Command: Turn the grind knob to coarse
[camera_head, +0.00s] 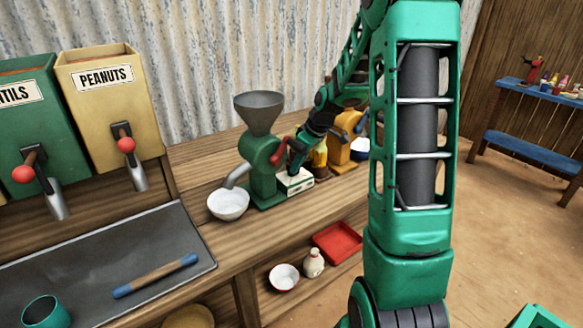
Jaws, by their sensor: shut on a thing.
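The grinder (262,165) is dark green with a grey hopper (259,112) on top and a grey spout over a white bowl (228,204). A red part (279,152) curves out of its right side. A small white box with dark markings (296,184) sits at the grinder's right foot. My gripper (294,167) reaches down from the upper right, just above this box and beside the red part. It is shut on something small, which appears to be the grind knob. The knob and its setting are hidden by my gripper.
Yellow (336,152) and amber (320,157) items stand close behind my gripper. A peanuts dispenser (105,95) and metal tray (100,255) with a rolling pin (155,275) are at left. A red tray (337,242) lies on the lower shelf.

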